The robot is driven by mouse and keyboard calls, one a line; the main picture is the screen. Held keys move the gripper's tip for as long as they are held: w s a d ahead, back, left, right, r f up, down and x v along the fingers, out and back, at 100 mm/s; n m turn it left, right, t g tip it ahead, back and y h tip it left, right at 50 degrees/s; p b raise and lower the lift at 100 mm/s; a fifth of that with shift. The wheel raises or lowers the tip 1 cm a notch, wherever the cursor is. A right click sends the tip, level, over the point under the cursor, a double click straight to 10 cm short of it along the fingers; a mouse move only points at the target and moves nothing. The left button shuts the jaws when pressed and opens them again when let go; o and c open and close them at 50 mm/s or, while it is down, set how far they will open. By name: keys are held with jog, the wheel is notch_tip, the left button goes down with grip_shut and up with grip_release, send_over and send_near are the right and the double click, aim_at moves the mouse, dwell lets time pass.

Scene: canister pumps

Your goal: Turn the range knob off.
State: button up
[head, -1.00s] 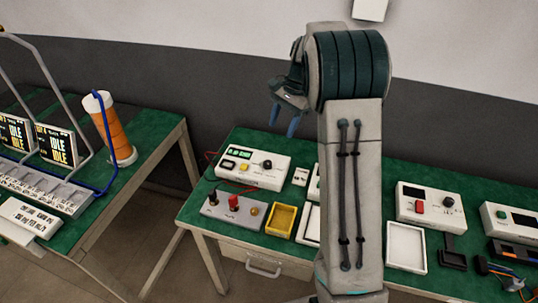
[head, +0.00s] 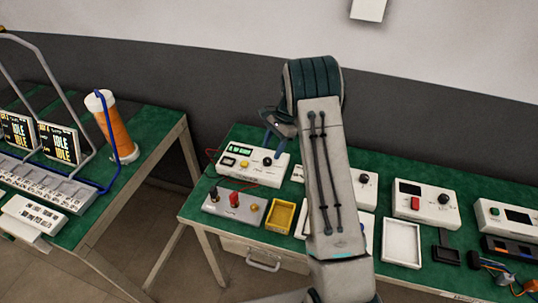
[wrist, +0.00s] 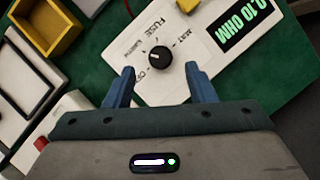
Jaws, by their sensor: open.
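The black range knob (wrist: 160,61) sits on a white meter (wrist: 183,37) with labels around it, among them FUSE and what looks like OFF. Its pale pointer mark seems to face the FUSE side, not the OFF label at lower left, but it is small. The meter's green display (wrist: 247,22) reads 0.10 OHM. My gripper (wrist: 160,74) is open, with one blue finger on each side of the knob and visible gaps; I cannot tell its height above the panel. In the head view the meter (head: 236,174) is at the left of the green table, under my gripper (head: 273,143).
A grey box with a red knob (head: 234,201) and a yellow tray (head: 281,215) lie in front of the meter. More white instruments (head: 425,203) and a white tray (head: 402,243) stand to the right. A red lead (head: 212,160) runs by the meter's left side.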

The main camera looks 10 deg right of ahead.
aim_at(268, 159)
jog(key=shift+x, duration=2.15)
jog(key=shift+c, duration=0.3)
jog(key=c, duration=0.9)
jog(key=shift+a+f+n+g+b, duration=0.15)
jog(key=shift+n+g+b, duration=0.25)
jog(key=shift+n, duration=0.6)
jog(key=n+g+h+b, duration=0.1)
jog(key=n, duration=0.2)
jog(key=shift+w+n+b, duration=0.1)
jog(key=shift+n+b, duration=0.2)
jog(key=n+h+b, duration=0.1)
jog(key=n, duration=0.2)
jog(key=n+g+h, duration=0.1)
jog(key=n, duration=0.2)
jog(key=shift+a+b, duration=0.15)
jog(key=shift+b, duration=0.2)
jog(key=shift+n+h, duration=0.3)
